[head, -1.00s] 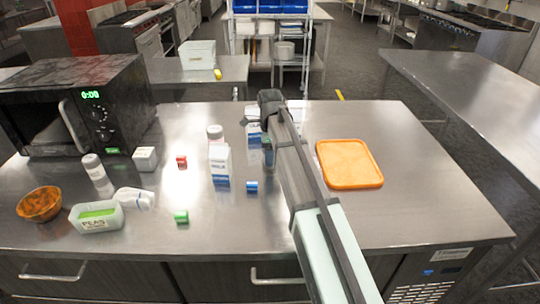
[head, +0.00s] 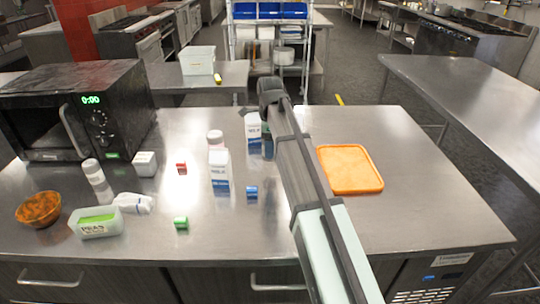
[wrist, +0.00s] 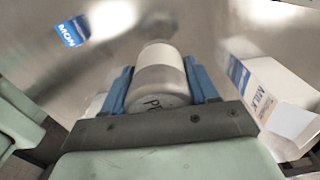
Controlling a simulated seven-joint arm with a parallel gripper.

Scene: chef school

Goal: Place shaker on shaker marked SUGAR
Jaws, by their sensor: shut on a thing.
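My gripper (wrist: 161,80) is shut on a pale shaker (wrist: 160,58) in the wrist view. The blue fingers press on both its sides. Dark letters that look like "PE" show on it, partly hidden by the gripper's edge. In the head view my arm covers most of the gripper and the held shaker. One standing shaker (head: 215,140) is behind the front milk carton. Another shaker (head: 94,173) stands near the microwave at the left. I cannot read which one is marked SUGAR.
Two milk cartons (head: 220,170) (head: 253,128) stand near my arm; one shows close at right in the wrist view (wrist: 268,88). An orange tray (head: 349,168) is at right.

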